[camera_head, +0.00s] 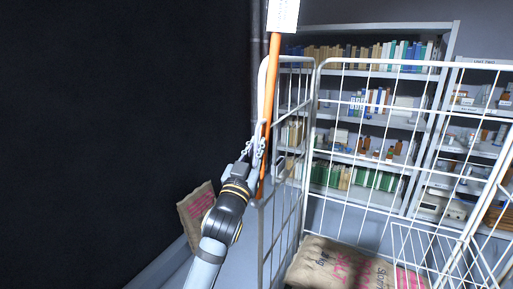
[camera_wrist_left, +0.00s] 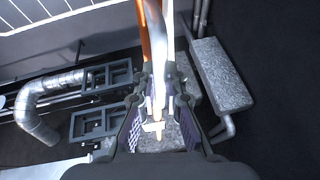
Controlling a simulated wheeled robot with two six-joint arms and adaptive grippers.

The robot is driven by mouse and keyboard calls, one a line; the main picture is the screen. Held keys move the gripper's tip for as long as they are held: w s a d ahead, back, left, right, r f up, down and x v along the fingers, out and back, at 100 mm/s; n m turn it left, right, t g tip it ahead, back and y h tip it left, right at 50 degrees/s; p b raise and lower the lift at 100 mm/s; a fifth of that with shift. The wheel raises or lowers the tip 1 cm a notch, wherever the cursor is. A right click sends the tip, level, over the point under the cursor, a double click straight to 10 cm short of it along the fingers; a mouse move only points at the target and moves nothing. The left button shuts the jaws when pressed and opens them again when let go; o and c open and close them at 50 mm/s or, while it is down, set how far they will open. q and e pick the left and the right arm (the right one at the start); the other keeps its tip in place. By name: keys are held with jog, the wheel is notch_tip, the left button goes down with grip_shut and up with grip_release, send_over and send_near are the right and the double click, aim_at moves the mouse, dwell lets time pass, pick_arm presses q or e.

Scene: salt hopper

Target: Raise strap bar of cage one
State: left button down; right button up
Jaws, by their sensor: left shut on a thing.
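The orange strap bar (camera_head: 270,85) stands nearly upright, tilted slightly right, along the left front post of the white wire cage (camera_head: 316,110). A white tag (camera_head: 283,15) covers its upper end at the top edge of the head view. My left gripper (camera_head: 258,152) is shut on the bar at its lower part, beside the cage's left side panel. The fingers partly hide the bar. My right gripper is not in view.
A printed sack (camera_head: 335,268) lies in the cage. Another brown sack (camera_head: 190,215) stands left, behind my arm. Shelves with books and bottles (camera_head: 370,105) stand behind the cage. A dark wall fills the left. The left wrist view shows a silver duct (camera_wrist_left: 38,105).

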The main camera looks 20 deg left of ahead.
pick_arm(q)
jog(key=shift+f, duration=0.1)
jog(key=c, duration=1.8)
grip_release()
jog(key=o, duration=0.4)
jog(key=shift+a, duration=0.35)
jog(key=shift+d, duration=0.15)
jog(key=shift+s+d+f, duration=0.1)
jog(key=shift+s+f, duration=0.1)
jog(key=shift+s, duration=0.1)
jog(key=v, duration=0.6)
jog(key=shift+s, duration=0.4)
jog(key=shift+f, duration=0.15)
